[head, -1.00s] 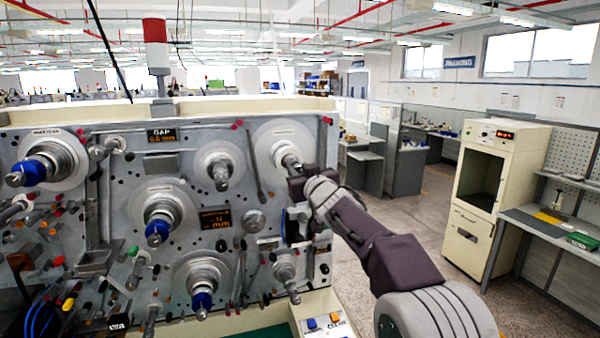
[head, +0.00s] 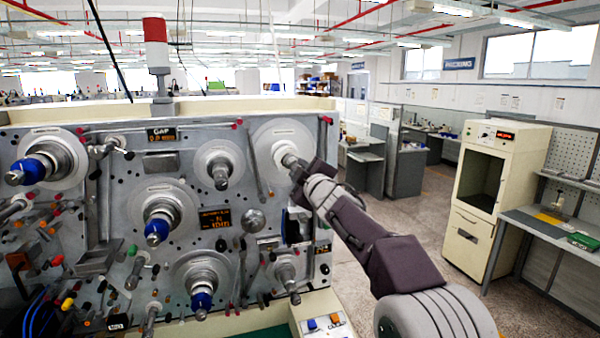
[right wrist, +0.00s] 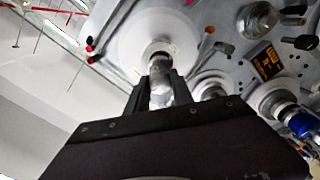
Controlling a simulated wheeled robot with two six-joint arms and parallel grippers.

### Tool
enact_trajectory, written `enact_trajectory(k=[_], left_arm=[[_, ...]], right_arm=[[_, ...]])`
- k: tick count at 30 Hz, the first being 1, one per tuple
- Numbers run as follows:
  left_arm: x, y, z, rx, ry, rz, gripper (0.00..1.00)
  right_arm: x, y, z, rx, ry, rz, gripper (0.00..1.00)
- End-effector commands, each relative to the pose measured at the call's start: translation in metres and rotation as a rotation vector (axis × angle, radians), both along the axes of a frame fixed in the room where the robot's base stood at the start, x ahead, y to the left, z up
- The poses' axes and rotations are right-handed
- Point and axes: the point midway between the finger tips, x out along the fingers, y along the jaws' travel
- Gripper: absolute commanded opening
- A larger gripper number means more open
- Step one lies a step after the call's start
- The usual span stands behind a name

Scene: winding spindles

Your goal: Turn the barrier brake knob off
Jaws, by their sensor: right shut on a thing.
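The winding machine's grey panel (head: 100,245) fills the left half of the head view. The metal knob (head: 289,160) stands out from the hub of the pale disc (head: 265,140) at the panel's upper right; I take it for the barrier brake knob, as no label is readable. My right gripper (head: 299,170) is shut on this knob, coming from the lower right. In the right wrist view the two dark fingers (right wrist: 160,92) lie on either side of the knob (right wrist: 159,68), hiding part of it. My left gripper is not in view.
Other spindles stick out close by, including one with a blue end (head: 157,232) and a plain one (head: 221,176). An orange-lit display (head: 215,218) is lower left of the knob. A cream cabinet (head: 485,200) stands at right, with open floor between.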

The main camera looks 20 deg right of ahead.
Motion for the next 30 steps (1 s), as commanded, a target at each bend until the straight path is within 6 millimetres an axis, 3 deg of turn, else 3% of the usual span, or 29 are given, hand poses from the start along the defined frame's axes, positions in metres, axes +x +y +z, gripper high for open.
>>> enact_trajectory(k=[12,27,28,30], left_arm=[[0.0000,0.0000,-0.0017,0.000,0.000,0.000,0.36],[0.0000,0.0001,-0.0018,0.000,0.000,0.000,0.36],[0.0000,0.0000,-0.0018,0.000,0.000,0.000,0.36],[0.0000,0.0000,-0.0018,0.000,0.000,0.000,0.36]], right_arm=[[0.0000,-0.0001,0.0001,-0.154,-0.005,0.000,0.00],[0.0000,0.0000,0.0001,-0.173,-0.006,0.000,0.00],[0.0000,0.0000,0.0001,-0.173,-0.006,0.000,0.31],[0.0000,0.0000,0.0001,-0.172,-0.006,0.000,0.50]])
